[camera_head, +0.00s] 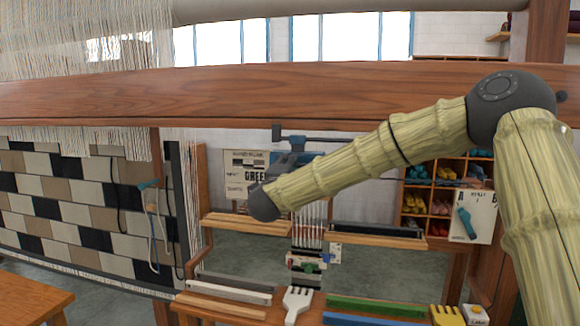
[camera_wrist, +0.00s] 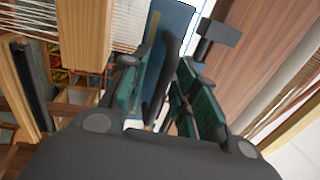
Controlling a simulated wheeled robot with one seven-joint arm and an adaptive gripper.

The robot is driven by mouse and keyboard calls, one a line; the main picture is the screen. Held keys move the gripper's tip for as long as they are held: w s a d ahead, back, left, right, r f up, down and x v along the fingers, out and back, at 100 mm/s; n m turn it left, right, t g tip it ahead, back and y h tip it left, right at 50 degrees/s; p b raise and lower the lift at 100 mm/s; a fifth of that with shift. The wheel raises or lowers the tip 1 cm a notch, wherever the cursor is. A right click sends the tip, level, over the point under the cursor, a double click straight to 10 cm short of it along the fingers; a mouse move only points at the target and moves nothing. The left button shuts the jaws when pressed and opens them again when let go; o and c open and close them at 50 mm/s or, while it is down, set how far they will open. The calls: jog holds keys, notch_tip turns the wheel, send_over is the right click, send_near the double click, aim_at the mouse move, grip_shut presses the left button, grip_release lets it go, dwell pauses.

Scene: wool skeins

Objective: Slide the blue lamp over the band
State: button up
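The blue lamp shows in the wrist view as a flat blue panel (camera_wrist: 174,28) beyond and between my fingers. In the head view a blue-grey body (camera_head: 290,159), likely the lamp, hangs by a dark bar under the loom's beam, partly behind my wrist. My gripper (camera_wrist: 168,75) has its teal-padded fingers apart, on either side of a dark upright piece in front of the panel. Whether both pads touch it I cannot tell. The band appears to be the narrow strip of pale threads (camera_head: 309,228) below and right of the lamp, running down to small coloured cards (camera_head: 308,262).
The wooden beam (camera_head: 200,95) crosses above my arm. Wooden ledges with dark bars (camera_head: 375,236) flank the threads. A white comb (camera_head: 297,303), a green bar (camera_head: 375,307) and a yellow comb (camera_head: 446,316) lie on the front bench. A checkered weaving (camera_head: 80,205) hangs at left.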

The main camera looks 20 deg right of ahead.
jog(key=shift+s+d+r, duration=0.1)
jog(key=shift+d, duration=0.15)
jog(key=v, duration=1.2)
jog(key=shift+a, duration=0.1)
